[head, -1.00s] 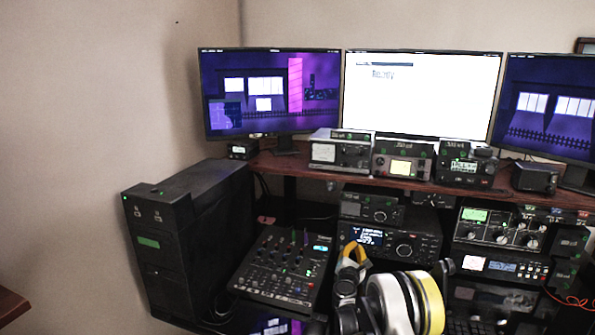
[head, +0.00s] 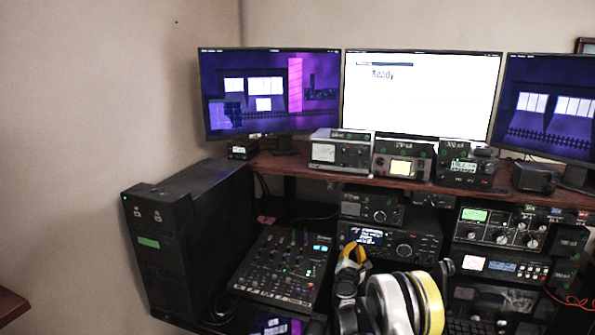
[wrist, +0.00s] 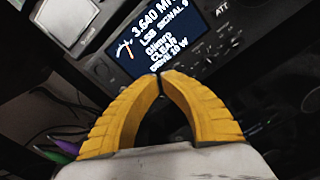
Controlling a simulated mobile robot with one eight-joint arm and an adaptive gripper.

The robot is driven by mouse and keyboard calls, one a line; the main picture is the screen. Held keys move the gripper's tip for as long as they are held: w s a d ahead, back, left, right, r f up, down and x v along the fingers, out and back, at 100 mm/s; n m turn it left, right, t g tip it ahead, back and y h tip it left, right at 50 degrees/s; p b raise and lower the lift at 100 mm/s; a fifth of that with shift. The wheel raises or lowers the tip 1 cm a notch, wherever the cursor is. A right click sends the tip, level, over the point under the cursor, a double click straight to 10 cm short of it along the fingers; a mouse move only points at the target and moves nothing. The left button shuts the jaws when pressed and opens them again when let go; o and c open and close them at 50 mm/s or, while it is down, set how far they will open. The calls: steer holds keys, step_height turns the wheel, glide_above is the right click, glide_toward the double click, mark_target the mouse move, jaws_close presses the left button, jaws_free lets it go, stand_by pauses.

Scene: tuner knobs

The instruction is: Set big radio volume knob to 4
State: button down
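The big radio (head: 424,243) is a black unit on the shelf below the monitors, with a lit display (head: 368,237) and a large round dial (head: 403,249). In the wrist view its display (wrist: 155,35) shows 3.640 MHz and drive 10 W. Small knobs, one of them visible (wrist: 101,69), line the panel beside and below the display. My gripper (wrist: 160,76) has yellow fingers whose tips meet or nearly meet in front of the panel's lower edge. I see nothing held between them. Contact with a knob and the volume setting cannot be made out. My gripper also shows in the head view (head: 352,252).
A mixer (head: 280,268) lies left of my gripper, beside a black tower (head: 190,235). A smaller radio (head: 371,207) sits on top of the big radio. More equipment (head: 500,230) stands close on the right. Cables (wrist: 60,130) hang at the left in the wrist view.

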steer(key=shift+r, duration=0.25)
steer(key=shift+v, duration=3)
steer(key=shift+d, duration=0.1)
